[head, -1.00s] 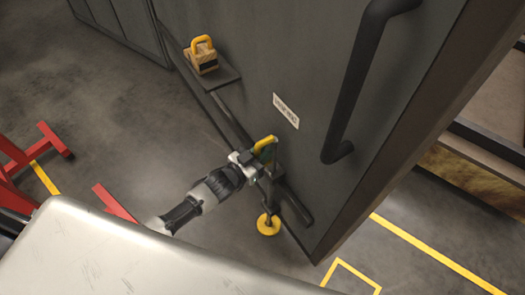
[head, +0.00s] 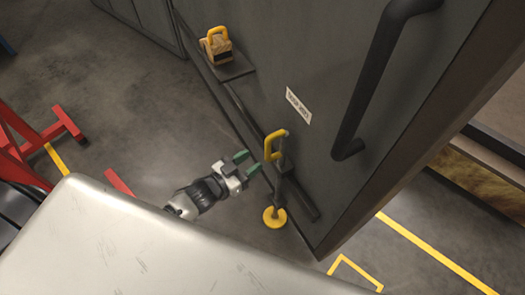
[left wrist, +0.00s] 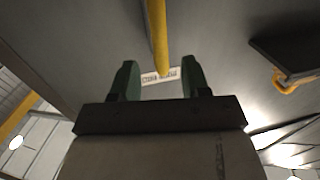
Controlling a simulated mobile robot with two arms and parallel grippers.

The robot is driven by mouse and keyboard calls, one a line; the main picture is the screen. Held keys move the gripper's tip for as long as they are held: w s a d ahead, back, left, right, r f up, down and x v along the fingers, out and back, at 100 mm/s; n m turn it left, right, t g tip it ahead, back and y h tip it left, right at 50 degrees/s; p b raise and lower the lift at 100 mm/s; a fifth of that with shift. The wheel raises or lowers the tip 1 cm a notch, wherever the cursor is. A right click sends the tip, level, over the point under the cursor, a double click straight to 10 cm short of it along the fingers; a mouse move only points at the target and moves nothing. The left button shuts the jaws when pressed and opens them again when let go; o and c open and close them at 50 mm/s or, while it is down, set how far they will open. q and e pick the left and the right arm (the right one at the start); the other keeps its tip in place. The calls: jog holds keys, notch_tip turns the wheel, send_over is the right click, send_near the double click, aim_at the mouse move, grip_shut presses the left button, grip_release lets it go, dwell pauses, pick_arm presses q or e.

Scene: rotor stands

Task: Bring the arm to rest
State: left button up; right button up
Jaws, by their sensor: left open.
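My left gripper (head: 247,164) is open and empty, with green finger pads, just left of a yellow handle (head: 271,147). In the head view a small gap shows between the fingertips and the handle. My right gripper is not in view.
A shelf on the panel holds a wooden block with a yellow handle (head: 216,46). A black pull bar (head: 375,85) and a white label (head: 298,105) are on the panel. A red stand (head: 30,140) is at left. Grey floor left of the panel is open.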

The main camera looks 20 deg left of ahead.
pick_arm(q)
jog(key=shift+v, duration=0.9)
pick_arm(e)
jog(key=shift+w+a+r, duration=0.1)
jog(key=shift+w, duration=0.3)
pick_arm(q)
jog(key=s+a+f+n+g+y+p, duration=0.1)
jog(key=s+a+f+g+y+p, duration=0.25)
jog(key=f, duration=0.45)
jog(key=s+a+f+n+g+y+p, duration=0.25)
jog(key=s+f, duration=0.25)
jog(key=f, duration=0.3)
jog(key=s+d+f+g+y+p, duration=0.1)
jog(key=s+f+g, duration=0.2)
jog(key=s, duration=0.6)
jog(key=s+f+g+y+p, duration=0.1)
jog(key=s+f+g, duration=0.2)
jog(key=s, duration=0.5)
jog(key=s+d+f+g+p, duration=0.1)
jog(key=s+f, duration=0.3)
jog(key=s, duration=0.5)
jog(key=shift+s+d+f+g+y+p, duration=0.3)
jog(key=shift+g+y+p, duration=0.1)
jog(key=shift+g, duration=0.5)
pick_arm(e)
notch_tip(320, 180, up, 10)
